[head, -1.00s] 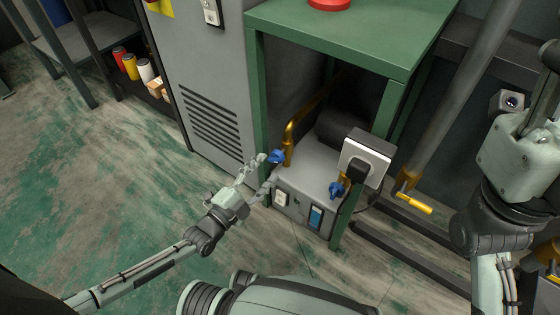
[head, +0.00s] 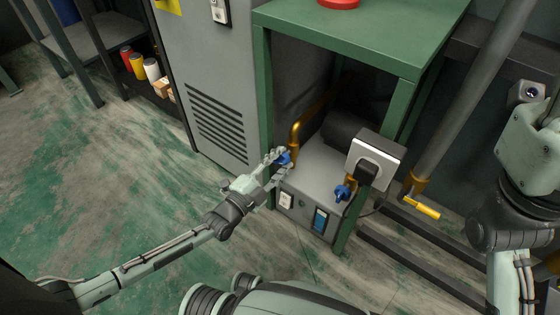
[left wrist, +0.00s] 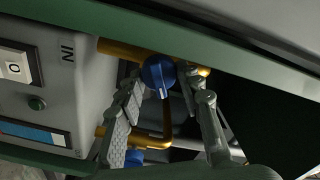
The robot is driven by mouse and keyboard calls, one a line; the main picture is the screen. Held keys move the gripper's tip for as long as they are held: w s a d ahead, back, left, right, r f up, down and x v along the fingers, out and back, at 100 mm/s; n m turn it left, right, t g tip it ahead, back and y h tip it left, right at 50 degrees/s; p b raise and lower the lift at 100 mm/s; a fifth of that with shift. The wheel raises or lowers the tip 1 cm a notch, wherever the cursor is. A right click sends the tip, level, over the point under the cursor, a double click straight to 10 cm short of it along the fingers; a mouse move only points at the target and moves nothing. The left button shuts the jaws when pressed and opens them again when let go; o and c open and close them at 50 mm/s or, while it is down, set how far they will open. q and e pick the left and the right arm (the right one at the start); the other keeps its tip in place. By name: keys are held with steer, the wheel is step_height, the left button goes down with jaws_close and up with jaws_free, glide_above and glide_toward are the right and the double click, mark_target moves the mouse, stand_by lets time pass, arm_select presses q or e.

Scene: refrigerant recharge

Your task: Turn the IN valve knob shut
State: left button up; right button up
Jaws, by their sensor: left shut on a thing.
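The blue IN valve knob (head: 285,159) sits on a brass pipe at the left of the grey recharge machine (head: 318,170). My left gripper (head: 281,164) is at this knob, with one finger on each side of it. In the left wrist view the round blue knob (left wrist: 158,74) with its white pointer mark lies between the fingertips of my left gripper (left wrist: 162,82), near the printed IN label (left wrist: 67,46). The gripper is shut on the knob. My right arm shows at the right edge of the head view, but its gripper is out of view.
A second blue knob (head: 342,192) is on the right pipe, beside a white-faced box (head: 376,158). A green table (head: 360,32) frames the machine, with a leg close to my left gripper. A yellow-handled valve (head: 426,211) is further right. The floor at left is clear.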

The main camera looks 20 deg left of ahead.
arm_select(q)
steer(key=shift+n, duration=0.7)
steer(key=shift+c, duration=0.5)
steer(key=o, duration=1.1)
steer(key=shift+m, duration=0.3)
